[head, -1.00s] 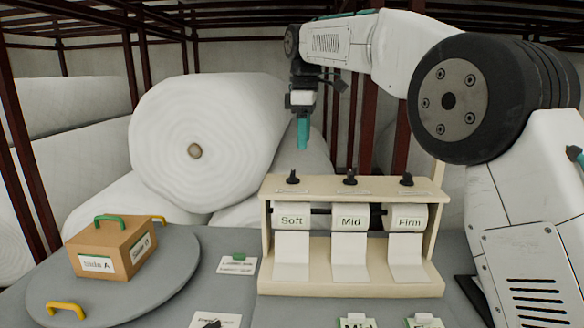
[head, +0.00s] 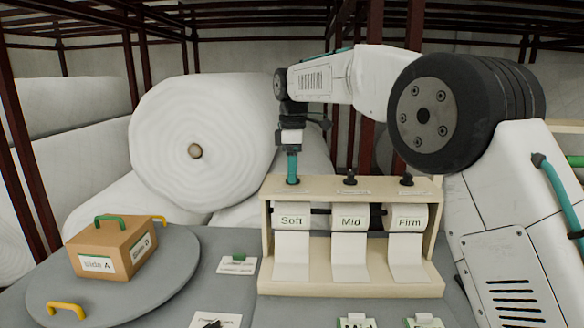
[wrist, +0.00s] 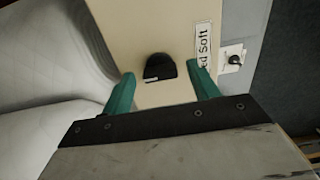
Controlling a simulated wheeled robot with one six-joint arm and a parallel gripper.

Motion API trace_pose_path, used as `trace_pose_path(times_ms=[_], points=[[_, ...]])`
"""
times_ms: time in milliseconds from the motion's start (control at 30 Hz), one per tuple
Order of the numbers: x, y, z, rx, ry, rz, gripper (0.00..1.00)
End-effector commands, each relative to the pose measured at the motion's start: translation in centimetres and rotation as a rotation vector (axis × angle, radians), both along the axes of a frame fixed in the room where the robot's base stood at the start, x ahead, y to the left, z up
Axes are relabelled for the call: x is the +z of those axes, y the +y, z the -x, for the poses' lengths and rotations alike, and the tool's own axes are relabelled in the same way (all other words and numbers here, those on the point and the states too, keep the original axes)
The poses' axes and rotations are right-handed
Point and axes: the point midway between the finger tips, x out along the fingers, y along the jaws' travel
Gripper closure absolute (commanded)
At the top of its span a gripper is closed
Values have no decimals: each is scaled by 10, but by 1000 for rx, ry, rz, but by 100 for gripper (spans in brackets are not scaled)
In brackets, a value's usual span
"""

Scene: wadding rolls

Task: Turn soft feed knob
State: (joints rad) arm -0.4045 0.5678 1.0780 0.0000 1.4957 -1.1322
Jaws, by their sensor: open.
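The feed stand (head: 437,215) is a cream frame holding three white rolls labelled Soft (head: 292,221), Mid (head: 350,222) and Firm (head: 408,222). My gripper (head: 292,180) points straight down over the stand's top board at the Soft end. In the head view its teal fingers hide the soft feed knob. In the wrist view the black soft feed knob (wrist: 159,68) sits between and just beyond the two open fingertips of my gripper (wrist: 162,82), with a gap on each side. A label ending in "Soft" (wrist: 204,45) lies beside it.
The Mid knob (head: 350,178) and Firm knob (head: 406,180) stand to the right on the same board. A cardboard box (head: 112,247) sits on a grey round turntable (head: 150,290) at left. Large white wadding rolls (head: 205,140) fill the back. Small cards lie in front.

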Motion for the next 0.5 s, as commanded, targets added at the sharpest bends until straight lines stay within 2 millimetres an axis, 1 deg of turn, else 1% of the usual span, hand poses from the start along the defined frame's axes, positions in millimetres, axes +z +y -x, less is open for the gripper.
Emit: trace_pose_path(times_ms=[100, 167, 200, 267, 333, 367, 500], points=[[0, 0, 0, 0, 0, 0, 40], [0, 0, 0, 0, 0, 0, 57], [0, 0, 0, 0, 0, 0, 68], [0, 0, 0, 0, 0, 0, 84], [1, 0, 0, 0, 0, 0, 85], [0, 3, 0, 0, -1, 0, 85], [1, 2, 0, -8, -1, -1, 85]])
